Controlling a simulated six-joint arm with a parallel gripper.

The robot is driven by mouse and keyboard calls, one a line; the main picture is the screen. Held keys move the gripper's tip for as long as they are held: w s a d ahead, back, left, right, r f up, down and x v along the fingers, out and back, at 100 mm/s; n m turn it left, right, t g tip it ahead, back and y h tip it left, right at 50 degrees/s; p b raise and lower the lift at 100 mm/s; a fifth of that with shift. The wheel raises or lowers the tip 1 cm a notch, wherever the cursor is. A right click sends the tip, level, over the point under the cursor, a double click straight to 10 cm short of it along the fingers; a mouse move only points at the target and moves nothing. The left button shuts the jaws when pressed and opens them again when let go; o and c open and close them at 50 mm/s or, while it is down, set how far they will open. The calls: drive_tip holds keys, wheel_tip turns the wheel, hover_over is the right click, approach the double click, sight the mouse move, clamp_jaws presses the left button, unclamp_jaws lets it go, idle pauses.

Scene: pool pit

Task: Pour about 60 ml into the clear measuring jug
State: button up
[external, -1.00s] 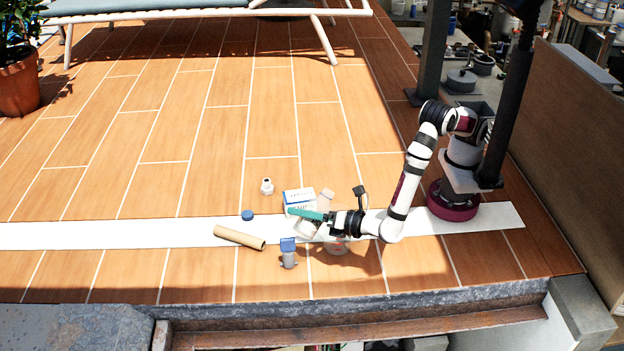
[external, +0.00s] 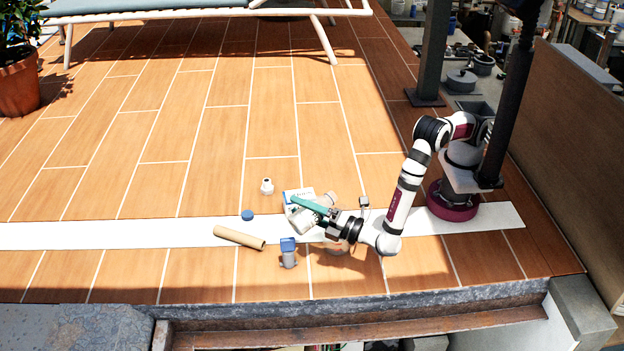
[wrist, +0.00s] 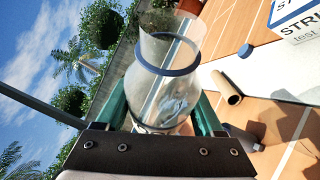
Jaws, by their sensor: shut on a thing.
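My gripper (external: 314,208), with teal fingers, is shut on a clear rounded vessel (external: 303,221) with a flared neck. It holds the vessel tilted over the white strip. In the wrist view the vessel (wrist: 168,85) sits between the fingers, with a dark blue band around its neck and its mouth pointing away from my wrist. A pale bluish tint shows in its body; I cannot tell the liquid level. No stream of liquid is visible.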

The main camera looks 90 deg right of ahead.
drive_tip(key=shift+s+d+r+m, duration=0.1)
drive_tip(key=shift+s+r+m, duration=0.05)
drive_tip(key=shift+r+m, duration=0.15)
drive_tip(key=shift+s+m, duration=0.1)
drive_tip(key=shift+m, duration=0.2)
drive_tip(key=shift+s+d+m+h, duration=0.1)
drive_tip(key=shift+m+h, duration=0.4)
drive_tip(key=shift+m, duration=0.2)
drive_tip(key=shift+w+a, duration=0.2)
drive_tip(key=shift+w, duration=0.05)
drive_tip(key=shift+w+a, duration=0.15)
drive_tip(key=shift+a, duration=0.05)
drive_tip(key=shift+f+h, duration=0.1)
drive_tip(key=shift+h, duration=0.2)
drive_tip(key=shift+f+m+t, duration=0.3)
drive_tip(key=shift+f+m, duration=0.3)
drive_tip(key=shift+m, duration=0.3)
idle(0.6)
